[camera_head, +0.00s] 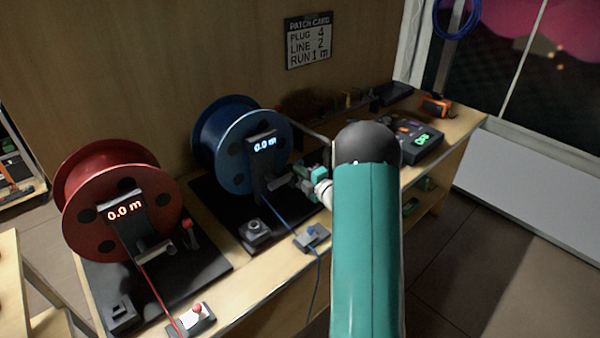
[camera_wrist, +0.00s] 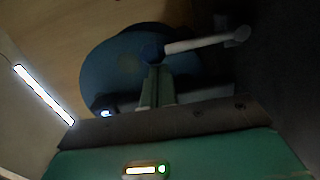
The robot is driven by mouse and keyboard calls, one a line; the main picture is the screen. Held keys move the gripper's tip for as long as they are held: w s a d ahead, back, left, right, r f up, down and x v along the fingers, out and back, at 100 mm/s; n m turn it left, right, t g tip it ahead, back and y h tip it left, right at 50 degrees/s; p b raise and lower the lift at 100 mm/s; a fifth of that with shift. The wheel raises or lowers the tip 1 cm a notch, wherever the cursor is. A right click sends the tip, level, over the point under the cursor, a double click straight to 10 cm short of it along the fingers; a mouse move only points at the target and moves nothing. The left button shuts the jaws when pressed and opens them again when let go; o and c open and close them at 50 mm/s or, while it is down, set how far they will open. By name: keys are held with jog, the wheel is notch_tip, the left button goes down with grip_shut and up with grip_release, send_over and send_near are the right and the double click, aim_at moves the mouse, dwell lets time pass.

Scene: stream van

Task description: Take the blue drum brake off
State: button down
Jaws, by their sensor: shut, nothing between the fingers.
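The blue drum (camera_head: 213,140) stands upright on a black base at the back of the bench, and its display reads 0.0 m. It also shows dimly in the wrist view (camera_wrist: 110,75). My teal gripper (camera_head: 303,180) is at the right side of the drum's stand, low over the base. In the wrist view my fingers (camera_wrist: 155,72) are together and point at the drum, with nothing between them. I cannot make out the blue drum's brake; my gripper and arm cover that area. A pale rod (camera_wrist: 198,43) with a knobbed end extends right from the drum's middle.
A red drum (camera_head: 85,205) stands left, also reading 0.0 m, with a red-knobbed lever (camera_head: 188,233) beside its stand. A blue cable runs to a grey-blue clip (camera_head: 312,238) at the front edge. A dark device (camera_head: 413,142) with green lights lies right. A patch card (camera_head: 308,40) hangs behind.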

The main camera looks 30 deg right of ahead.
jog(key=shift+d+m, duration=0.3)
jog(key=shift+d, duration=0.05)
jog(key=shift+w+d+f+m, duration=0.15)
jog(key=shift+d+m, duration=0.35)
jog(key=shift+d, duration=0.85)
jog(key=shift+w+d+f+m, duration=0.1)
jog(key=shift+w+d+m, duration=0.3)
jog(key=shift+d, duration=0.9)
jog(key=shift+s, duration=0.15)
